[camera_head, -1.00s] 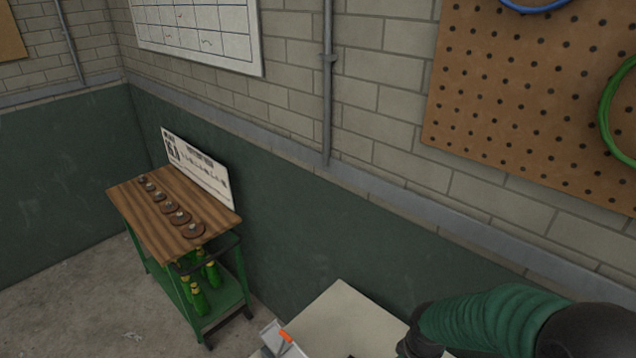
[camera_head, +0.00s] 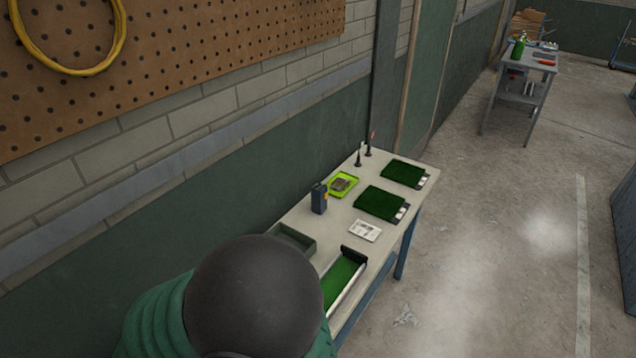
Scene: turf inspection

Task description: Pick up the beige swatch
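I cannot make out a beige swatch for certain. A lime-green tray (camera_head: 344,184) on the bench (camera_head: 304,213) holds a small brownish item (camera_head: 342,184), too small to identify. Two green turf pieces (camera_head: 404,172) (camera_head: 380,203) lie at the far right part of the bench, each with small pale squares along its right end. Neither of my grippers shows in the view.
A dark blue box-shaped device (camera_head: 319,198), a white card (camera_head: 365,231), an open green-grey bin (camera_head: 293,240) and a turf-lined trough (camera_head: 343,279) are on the bench. Two thin dark uprights stand at its back. The floor (camera_head: 480,260) to the right is clear.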

